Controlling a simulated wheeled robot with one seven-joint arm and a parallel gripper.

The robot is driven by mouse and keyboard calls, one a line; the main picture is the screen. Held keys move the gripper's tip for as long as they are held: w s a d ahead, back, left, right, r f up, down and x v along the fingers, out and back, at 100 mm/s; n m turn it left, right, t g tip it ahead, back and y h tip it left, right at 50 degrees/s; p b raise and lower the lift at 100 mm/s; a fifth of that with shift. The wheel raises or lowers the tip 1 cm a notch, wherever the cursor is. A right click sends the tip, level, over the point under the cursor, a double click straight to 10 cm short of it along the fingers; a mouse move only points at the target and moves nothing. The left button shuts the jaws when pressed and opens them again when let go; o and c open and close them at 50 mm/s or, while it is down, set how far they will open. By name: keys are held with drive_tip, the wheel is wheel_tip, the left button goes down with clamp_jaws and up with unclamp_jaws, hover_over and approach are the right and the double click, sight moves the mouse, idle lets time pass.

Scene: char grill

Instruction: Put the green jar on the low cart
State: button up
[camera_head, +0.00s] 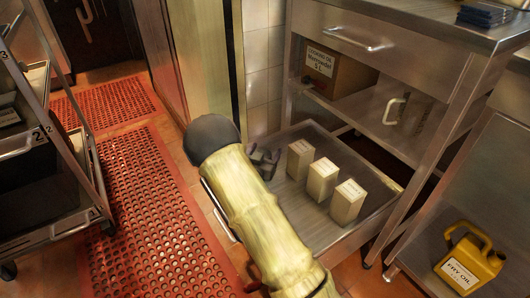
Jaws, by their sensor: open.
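No green jar shows in this view; it may be hidden or out of frame. My gripper (265,162) shows as small dark fingers just past my pale yellow arm, which covers part of it. It appears open, and I see nothing between its fingers. It is over or beside the left end of a low steel tray (345,233), left of three cream cartons. This low tray may be the low cart; I cannot tell, as its underside is hidden.
Three upright cartons (322,179) stand in a row on the tray. A steel counter (408,55) with a drawer and shelves stands behind it. A yellow fry oil jug (467,260) is at lower right. A shelved cart (45,160) stands left. Red perforated mats (145,215) cover the open floor.

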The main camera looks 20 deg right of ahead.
drive_tip(key=shift+r, duration=0.2)
drive_tip(key=p+v, duration=0.3)
drive_tip(key=v, duration=0.3)
drive_tip(key=shift+s+a, duration=0.1)
drive_tip(key=shift+s+a+p, duration=0.3)
drive_tip(key=shift+s+p, duration=0.05)
drive_tip(key=shift+s, duration=0.2)
drive_tip(key=shift+w, duration=0.1)
drive_tip(key=s+r+n+g+y, duration=0.2)
drive_tip(key=s+r+g+y, duration=0.1)
drive_tip(key=s, duration=0.5)
drive_tip(key=s+r+n+g+y, duration=0.2)
drive_tip(key=s+g, duration=0.3)
drive_tip(key=s, duration=0.3)
drive_tip(key=s+r+n+g+y, duration=0.2)
drive_tip(key=s+r+g+y, duration=0.1)
drive_tip(key=s, duration=0.5)
drive_tip(key=shift+r+n+g+y, duration=0.4)
drive_tip(key=shift+r+y, duration=0.25)
drive_tip(key=shift+y, duration=0.25)
